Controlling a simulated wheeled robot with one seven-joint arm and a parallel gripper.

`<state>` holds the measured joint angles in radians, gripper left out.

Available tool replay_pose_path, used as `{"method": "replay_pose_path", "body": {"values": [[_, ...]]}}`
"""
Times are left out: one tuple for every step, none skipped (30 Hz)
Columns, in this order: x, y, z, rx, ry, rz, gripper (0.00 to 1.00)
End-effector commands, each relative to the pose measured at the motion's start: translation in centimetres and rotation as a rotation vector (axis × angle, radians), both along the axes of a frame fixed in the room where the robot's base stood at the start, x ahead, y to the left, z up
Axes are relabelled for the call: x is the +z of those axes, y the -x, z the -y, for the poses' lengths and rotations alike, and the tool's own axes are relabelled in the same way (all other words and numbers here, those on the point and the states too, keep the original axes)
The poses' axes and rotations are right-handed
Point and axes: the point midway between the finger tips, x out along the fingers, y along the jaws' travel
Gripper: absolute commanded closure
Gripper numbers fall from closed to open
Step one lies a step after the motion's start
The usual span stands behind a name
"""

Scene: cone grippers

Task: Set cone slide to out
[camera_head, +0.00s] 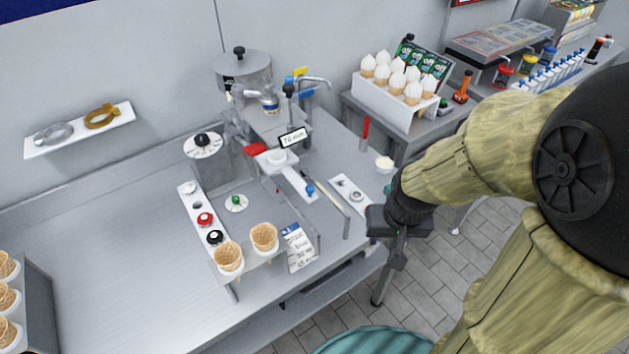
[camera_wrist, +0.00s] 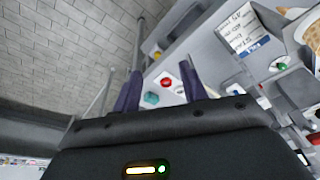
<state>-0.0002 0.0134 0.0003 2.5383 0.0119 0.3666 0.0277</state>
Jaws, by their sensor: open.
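A white slide bar (camera_head: 292,178) with a blue knob (camera_head: 309,189) sticks out from the front of the cone machine (camera_head: 270,120). It looks like the cone slide, but I cannot be sure, nor read its setting. Two waffle cones (camera_head: 264,237) stand in a holder at the bench front, below and left of it. My gripper (camera_head: 398,222) is right of the bench's front edge, apart from the slide. In the wrist view my gripper (camera_wrist: 160,85) has its two dark fingers spread, with nothing between them. A red button (camera_wrist: 167,82) shows beyond them.
A white panel with red and black knobs (camera_head: 205,219) lies on the left. A small white panel (camera_head: 350,194) lies near my gripper. A printed card (camera_head: 298,247) stands at the bench front. Filled cones (camera_head: 398,80) stand behind.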

Motion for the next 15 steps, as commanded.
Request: {"method": "replay_pose_path", "body": {"values": [[0.8, -0.7, -0.1, -0.036, -0.013, -0.008, 0.57], [1.2, -1.2, -0.2, -0.065, -0.024, -0.018, 0.57], [1.9, -2.1, -0.4, -0.117, -0.042, -0.030, 0.57], [2.5, -2.9, -0.6, -0.164, -0.058, -0.043, 0.57], [3.1, -3.7, -0.8, -0.215, -0.076, -0.058, 0.57], [3.9, -4.9, -1.1, -0.292, -0.103, -0.080, 0.57], [4.6, -5.9, -1.4, -0.354, -0.125, -0.099, 0.57], [5.2, -6.9, -1.7, -0.418, -0.148, -0.119, 0.57], [6.1, -8.2, -2.2, -0.504, -0.178, -0.148, 0.57], [6.7, -9.3, -2.6, -0.571, -0.201, -0.171, 0.57], [7.2, -10.2, -3.0, -0.636, -0.224, -0.196, 0.57], [8.0, -11.6, -3.6, -0.722, -0.253, -0.229, 0.57], [8.5, -12.5, -4.1, -0.785, -0.274, -0.255, 0.57], [9.1, -13.4, -4.5, -0.846, -0.294, -0.283, 0.57], [9.8, -14.6, -5.2, -0.927, -0.320, -0.320, 0.57]]}}
